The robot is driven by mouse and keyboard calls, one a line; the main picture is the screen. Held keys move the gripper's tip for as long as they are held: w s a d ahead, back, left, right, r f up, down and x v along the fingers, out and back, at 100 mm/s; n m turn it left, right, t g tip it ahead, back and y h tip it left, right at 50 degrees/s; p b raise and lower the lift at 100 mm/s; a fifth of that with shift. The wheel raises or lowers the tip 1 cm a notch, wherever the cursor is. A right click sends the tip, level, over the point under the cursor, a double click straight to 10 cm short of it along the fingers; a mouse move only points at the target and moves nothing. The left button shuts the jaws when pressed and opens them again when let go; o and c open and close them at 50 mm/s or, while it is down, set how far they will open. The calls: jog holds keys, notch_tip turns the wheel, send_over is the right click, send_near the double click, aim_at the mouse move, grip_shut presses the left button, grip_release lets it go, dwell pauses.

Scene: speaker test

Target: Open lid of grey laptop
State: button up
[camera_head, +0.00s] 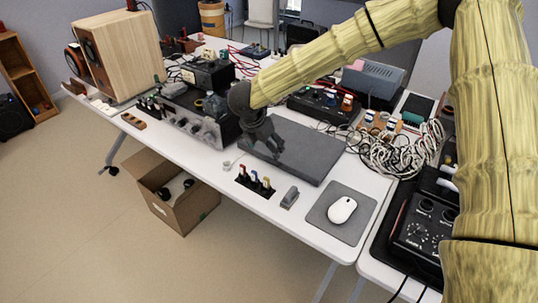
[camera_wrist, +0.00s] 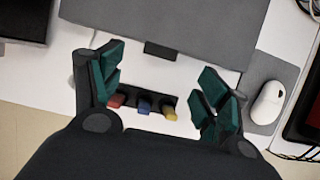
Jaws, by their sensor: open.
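The grey laptop (camera_head: 307,150) lies on the white table with its lid shut flat. In the wrist view its dark grey lid (camera_wrist: 190,25) fills the top, with a small dark tab (camera_wrist: 160,50) at its near edge. My gripper (camera_head: 262,150) shows over the left part of the laptop in the head view. In the wrist view my gripper (camera_wrist: 160,95) has its two green-padded fingers wide apart, with nothing between them but table and a row of coloured plugs beyond. I cannot tell its exact height above the table.
The block with red, blue and yellow plugs (camera_head: 256,181) sits at the table's front edge. A white mouse (camera_head: 342,209) rests on a grey pad (camera_head: 325,222) to the right. Black audio gear (camera_head: 200,123) stands left of the laptop, and tangled cables (camera_head: 400,150) lie right of it.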

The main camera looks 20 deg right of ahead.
aim_at(273, 161)
jog(key=x, duration=0.7)
jog(key=shift+a+p, duration=0.15)
jog(key=shift+p, duration=0.15)
jog(key=shift+w+f, duration=0.2)
jog(key=shift+f, duration=0.1)
jog(key=shift+s+d, duration=0.35)
jog(key=shift+s, duration=0.05)
jog(key=shift+w+f, duration=0.3)
jog(key=shift+f, duration=0.1)
jog(key=shift+s+r, duration=0.15)
jog(key=shift+r, duration=0.05)
jog(key=c, duration=1.5)
jog(key=shift+r, duration=0.1)
